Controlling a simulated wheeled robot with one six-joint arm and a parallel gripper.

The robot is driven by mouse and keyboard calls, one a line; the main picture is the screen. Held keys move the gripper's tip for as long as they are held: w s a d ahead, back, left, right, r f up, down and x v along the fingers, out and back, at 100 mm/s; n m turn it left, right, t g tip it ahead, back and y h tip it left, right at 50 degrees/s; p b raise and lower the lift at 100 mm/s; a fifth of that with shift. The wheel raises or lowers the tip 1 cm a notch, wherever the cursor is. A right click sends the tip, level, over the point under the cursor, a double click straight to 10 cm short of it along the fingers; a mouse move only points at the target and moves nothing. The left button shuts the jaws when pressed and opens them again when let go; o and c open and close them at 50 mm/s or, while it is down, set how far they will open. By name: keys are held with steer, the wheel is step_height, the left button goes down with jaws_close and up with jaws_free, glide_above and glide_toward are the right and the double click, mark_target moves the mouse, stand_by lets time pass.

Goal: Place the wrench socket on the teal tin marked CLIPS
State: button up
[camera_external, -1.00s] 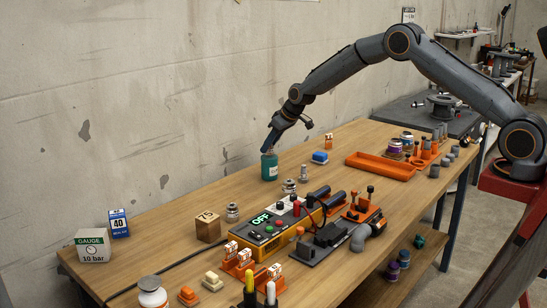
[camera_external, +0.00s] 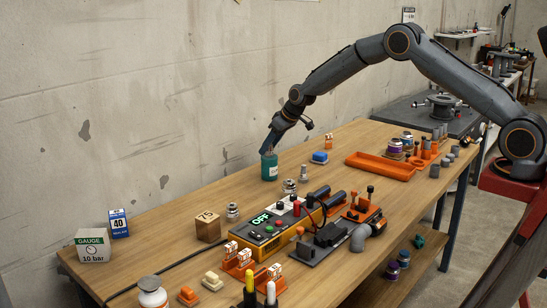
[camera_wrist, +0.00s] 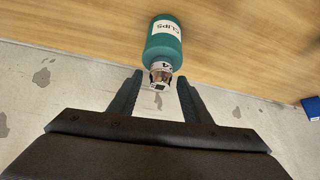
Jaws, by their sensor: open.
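The teal tin marked CLIPS (camera_external: 270,169) stands upright on the workbench near the wall; its label reads clearly in the wrist view (camera_wrist: 164,44). A short silver socket (camera_wrist: 161,72) with a dark square opening sits at the top end of the tin, seemingly resting on it. In the external view the socket is small and mostly hidden by my gripper. My gripper (camera_external: 267,149) points down at the tin's top. Its two dark fingers (camera_wrist: 159,80) are open, one on each side of the socket, with gaps visible between them and it.
Silver fittings (camera_external: 290,187) stand just in front of the tin, with a blue block (camera_external: 320,157) to its right. The yellow OFF box (camera_external: 265,232) and a wooden block (camera_external: 208,227) are nearer. Bench surface left of the tin is clear.

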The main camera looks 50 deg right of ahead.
steer(key=a+b+v, duration=0.1)
steer(key=b+v, duration=0.1)
steer(key=v, duration=0.8)
steer(key=s+d+f+m+g, duration=0.1)
steer(key=s+f+g, duration=0.1)
steer(key=s, duration=2.1)
steer(key=s+d+f+g+h, duration=0.1)
steer(key=s+d+f+g, duration=0.1)
steer(key=s, duration=2.2)
steer(key=shift+s+f+m+g, duration=0.35)
steer(key=shift+f+g, duration=0.3)
steer(key=shift+g, duration=0.25)
